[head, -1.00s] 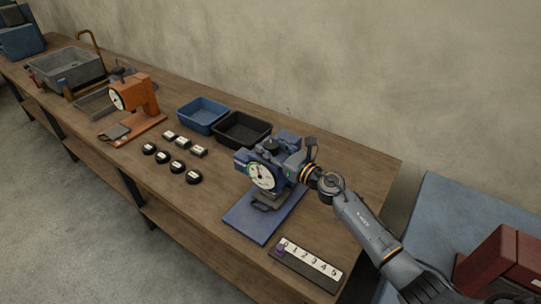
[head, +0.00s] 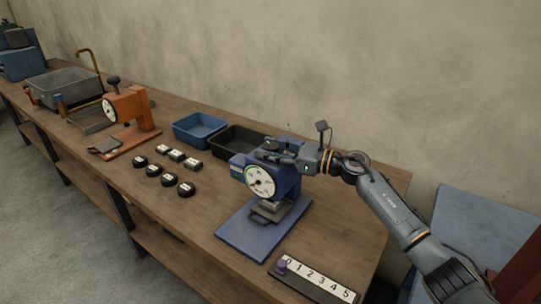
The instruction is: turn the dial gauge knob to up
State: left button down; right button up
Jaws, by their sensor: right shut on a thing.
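The blue dial gauge (head: 289,183) stands on a blue base plate (head: 247,238), its white round dial (head: 261,182) facing front-left. My right gripper (head: 268,152) reaches in from the right at the top of the gauge. Its fingers are shut on the dark knob there, which they mostly hide. I cannot make out which way the knob points, and the dial needle is too small to read surely. My left gripper is not in view.
An orange gauge (head: 131,106) with its own dark top knob stands further left. Blue (head: 200,128) and black (head: 238,140) trays sit behind several small labelled pieces (head: 169,179). A number strip (head: 318,283) with a purple peg (head: 282,266) lies in front. Bare wood (head: 150,215) lies left of the plate.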

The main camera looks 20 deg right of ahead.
dwell(0.3)
jog(key=o, duration=1.2)
jog(key=shift+c, duration=0.2)
jog(key=v, duration=1.2)
